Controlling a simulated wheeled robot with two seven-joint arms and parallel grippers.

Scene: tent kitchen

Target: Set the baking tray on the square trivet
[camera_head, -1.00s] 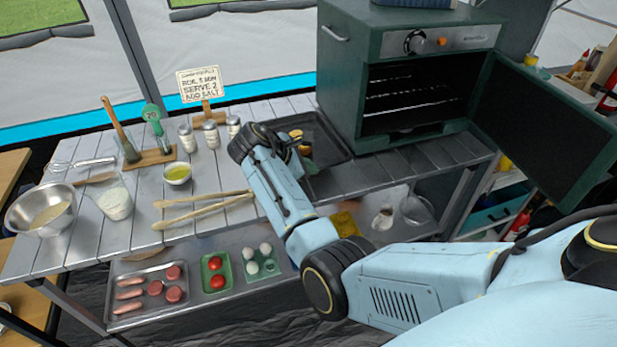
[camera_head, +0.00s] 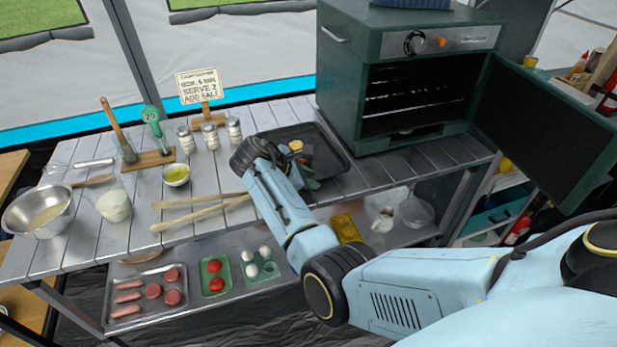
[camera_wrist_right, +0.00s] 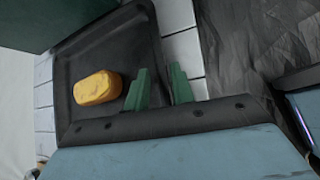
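The baking tray (camera_head: 330,164) is dark and rectangular, and lies on the slatted table just left of the oven. A yellow-orange block (camera_wrist_right: 97,87) rests inside it in the right wrist view, where the tray's floor (camera_wrist_right: 110,50) also shows. My right gripper (camera_wrist_right: 160,86) has its two green fingers apart, one on either side of the tray's edge, with a gap between them. In the head view my right arm hides part of the tray. I cannot make out a square trivet. My left gripper is not in view.
The green oven (camera_head: 345,75) stands right of the tray, its door (camera_head: 545,125) open. Wooden tongs (camera_head: 195,212), a cup of yellow liquid (camera_head: 176,176), shakers (camera_head: 210,136) and a metal bowl (camera_head: 40,212) stand to the left. Food trays (camera_head: 148,292) are on the lower shelf.

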